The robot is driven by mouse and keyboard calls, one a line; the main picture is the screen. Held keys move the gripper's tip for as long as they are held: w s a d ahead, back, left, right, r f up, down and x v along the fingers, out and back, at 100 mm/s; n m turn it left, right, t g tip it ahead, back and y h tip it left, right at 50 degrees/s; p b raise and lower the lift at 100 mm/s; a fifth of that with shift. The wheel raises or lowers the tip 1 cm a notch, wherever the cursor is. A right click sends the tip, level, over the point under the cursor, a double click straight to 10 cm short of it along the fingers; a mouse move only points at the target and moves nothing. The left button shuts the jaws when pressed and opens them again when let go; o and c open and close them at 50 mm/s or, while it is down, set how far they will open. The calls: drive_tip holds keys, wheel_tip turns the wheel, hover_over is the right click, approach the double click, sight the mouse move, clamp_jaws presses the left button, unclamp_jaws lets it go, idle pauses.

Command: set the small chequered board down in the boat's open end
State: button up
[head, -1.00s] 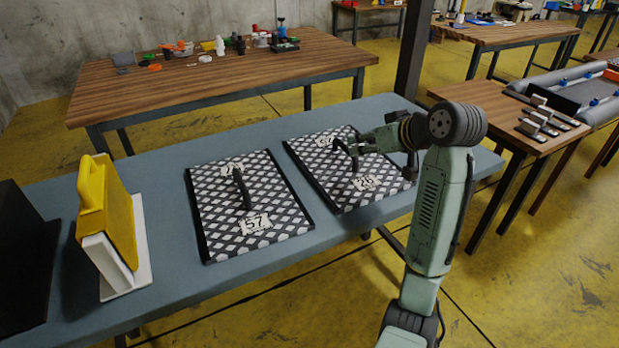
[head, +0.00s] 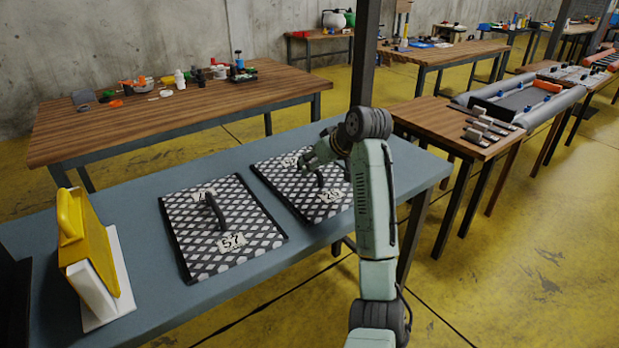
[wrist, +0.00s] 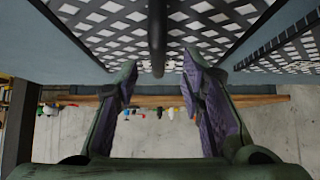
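Two black-and-white chequered boards with dark bar handles lie flat on the blue-grey table: a left board (head: 205,255) labelled 57 and a right board (head: 285,185) under my arm. Which is smaller is hard to judge. My gripper (head: 316,163) is at the right board's handle (head: 320,180). In the wrist view my gripper (wrist: 158,75) is open, its two fingers spread, with a dark handle (wrist: 157,35) between and just beyond their tips; contact is not visible. A grey inflatable boat (head: 547,112) with blue fittings lies at the right, its near end open around a dark panel.
A yellow case (head: 88,240) stands on a white base at the table's left. A wooden table (head: 425,118) with several grey blocks stands between this table and the boat. A dark post (head: 364,60) rises behind my arm. Yellow floor is free at right.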

drive_tip(key=p+x, duration=0.1)
drive_tip(key=x, duration=0.3)
drive_tip(key=shift+w+f, duration=0.15)
drive_tip(key=shift+w, duration=0.05)
drive_tip(key=shift+c, duration=0.2)
clamp_jaws()
idle(0.5)
